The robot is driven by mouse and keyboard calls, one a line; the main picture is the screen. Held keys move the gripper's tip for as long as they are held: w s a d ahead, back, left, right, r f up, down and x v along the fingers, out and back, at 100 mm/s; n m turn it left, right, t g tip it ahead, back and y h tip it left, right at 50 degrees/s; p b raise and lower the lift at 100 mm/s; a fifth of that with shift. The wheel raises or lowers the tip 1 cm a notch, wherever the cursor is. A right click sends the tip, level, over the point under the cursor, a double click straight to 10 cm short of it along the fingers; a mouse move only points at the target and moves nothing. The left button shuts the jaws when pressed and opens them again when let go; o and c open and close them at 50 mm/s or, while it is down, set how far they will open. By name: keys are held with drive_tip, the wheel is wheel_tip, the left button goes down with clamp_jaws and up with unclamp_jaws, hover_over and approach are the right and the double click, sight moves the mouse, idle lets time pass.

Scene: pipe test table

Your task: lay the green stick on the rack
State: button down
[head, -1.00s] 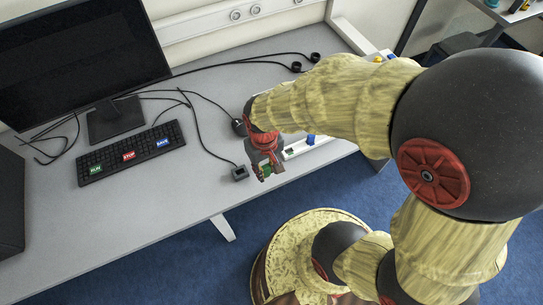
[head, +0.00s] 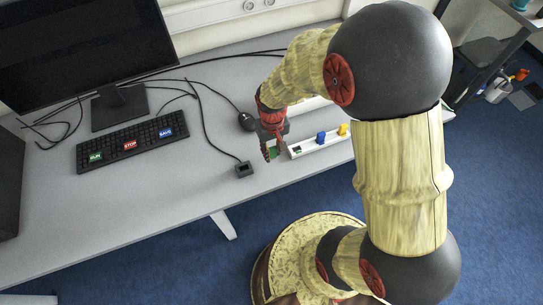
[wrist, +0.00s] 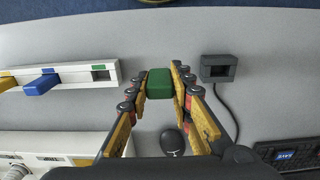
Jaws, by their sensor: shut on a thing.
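My gripper (head: 271,152) is shut on the green stick (wrist: 159,83), which sits between the fingertips in the wrist view. The stick's green end also shows in the head view (head: 273,153). The white rack (head: 307,147) lies on the desk just right of my gripper in the head view. In the wrist view the rack (wrist: 72,76) is to the left of the stick, apart from it. A blue stick (wrist: 42,84) and a yellow stick (head: 343,129) rest in the rack. The rack's end nearest my gripper has an empty dark slot with a green mark (wrist: 100,68).
A small black box (head: 244,169) with a cable stands left of my gripper, near the desk's front edge. A mouse (head: 247,121), a keyboard (head: 132,140), a monitor (head: 80,45) and loose cables lie farther back and left.

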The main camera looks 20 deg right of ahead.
drive_tip(key=shift+w+d+f, duration=0.1)
drive_tip(key=shift+w+f, duration=0.2)
drive_tip(key=shift+f, duration=0.15)
drive_tip(key=shift+w+f+b, duration=0.2)
drive_tip(key=shift+f+b, duration=0.4)
drive_tip(key=shift+f, duration=0.3)
drive_tip(key=shift+w+f+b, duration=0.15)
drive_tip(key=shift+f+b, duration=0.4)
drive_tip(key=shift+f, duration=0.35)
drive_tip(key=shift+f, duration=0.15)
drive_tip(key=c, duration=1.6)
unclamp_jaws()
drive_tip(key=shift+c, duration=0.2)
drive_tip(key=shift+o, duration=0.3)
